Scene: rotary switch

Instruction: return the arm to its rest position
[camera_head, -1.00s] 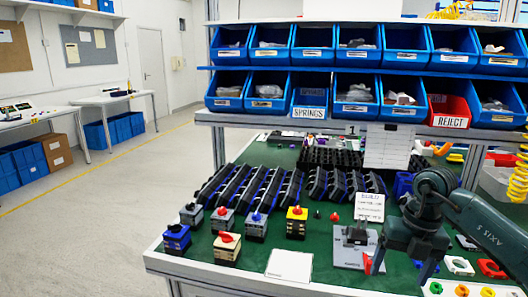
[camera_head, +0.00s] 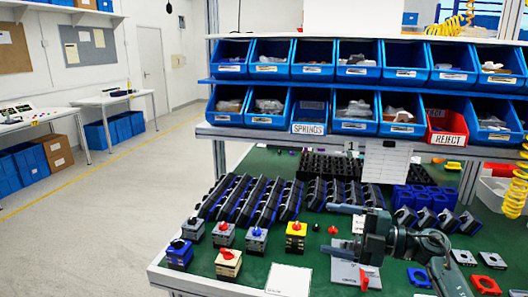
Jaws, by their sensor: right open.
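My right arm comes in from the lower right over the green bench top (camera_head: 312,262). Its gripper (camera_head: 345,230) is open and points left, with an upper finger and a lower finger apart. I see nothing held between them. It is above a grey fixture plate (camera_head: 345,272), and it hides part of that plate and the label behind. A small red part (camera_head: 364,281) shows at the plate's right side. My left gripper is not in view.
Several rotary switches with coloured knobs, among them a yellow one (camera_head: 296,235) and a beige one (camera_head: 228,264), stand at the front left. Black racks (camera_head: 265,200) lie behind. Blue bins (camera_head: 357,112) and a red reject bin (camera_head: 445,125) line the shelf above.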

